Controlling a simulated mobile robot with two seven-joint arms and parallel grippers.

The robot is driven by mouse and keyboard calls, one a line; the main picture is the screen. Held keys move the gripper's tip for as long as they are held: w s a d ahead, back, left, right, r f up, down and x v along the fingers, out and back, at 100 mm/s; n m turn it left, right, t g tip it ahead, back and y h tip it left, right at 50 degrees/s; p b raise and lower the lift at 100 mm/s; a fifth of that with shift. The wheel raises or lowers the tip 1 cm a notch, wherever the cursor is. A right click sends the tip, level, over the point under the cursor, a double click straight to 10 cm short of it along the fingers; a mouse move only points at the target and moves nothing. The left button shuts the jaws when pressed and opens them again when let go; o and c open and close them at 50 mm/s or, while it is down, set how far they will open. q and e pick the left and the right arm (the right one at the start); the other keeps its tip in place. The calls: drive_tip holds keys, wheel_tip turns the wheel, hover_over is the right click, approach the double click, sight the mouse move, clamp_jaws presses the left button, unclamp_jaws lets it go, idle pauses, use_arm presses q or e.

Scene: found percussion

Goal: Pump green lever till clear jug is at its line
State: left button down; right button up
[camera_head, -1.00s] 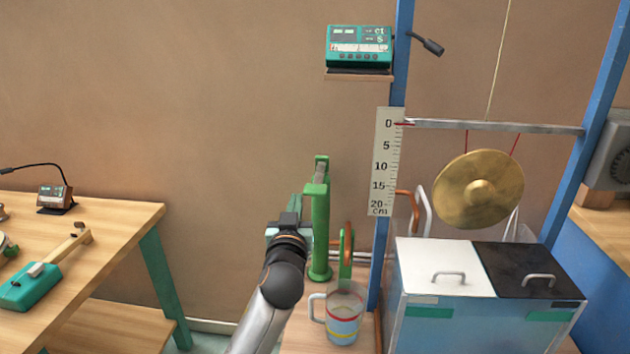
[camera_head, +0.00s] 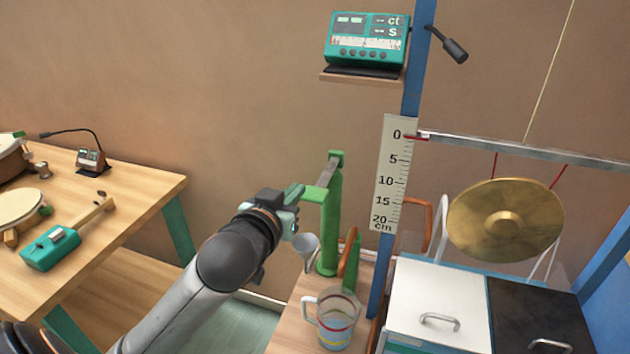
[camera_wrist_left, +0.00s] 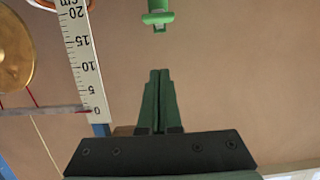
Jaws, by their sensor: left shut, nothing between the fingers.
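A grey spout (camera_head: 306,250) sits beside the column. The clear jug (camera_head: 336,322) stands upright in front of the pump, with a red band, a yellow band and bluish lower part; its exact liquid level is hard to tell.
A blue post with a centimetre scale (camera_head: 393,165) rises right of the pump. A teal meter (camera_head: 366,40) sits on a shelf above. A gong (camera_head: 506,220) hangs over a white-and-black lidded box (camera_head: 440,297). A wooden table (camera_head: 150,192) stands left.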

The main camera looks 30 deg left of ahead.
use_arm(q)
drive_tip(key=shift+s+d, duration=0.1)
drive_tip(key=shift+d, duration=0.05)
idle(0.3)
hover_over(312, 200)
wheel_tip(312, 200, down, 2)
wheel_tip(312, 200, down, 3)
drive_tip(key=shift+r+b, duration=0.1)
drive_tip(key=shift+b, duration=0.4)
drive_tip(key=shift+f, duration=0.8)
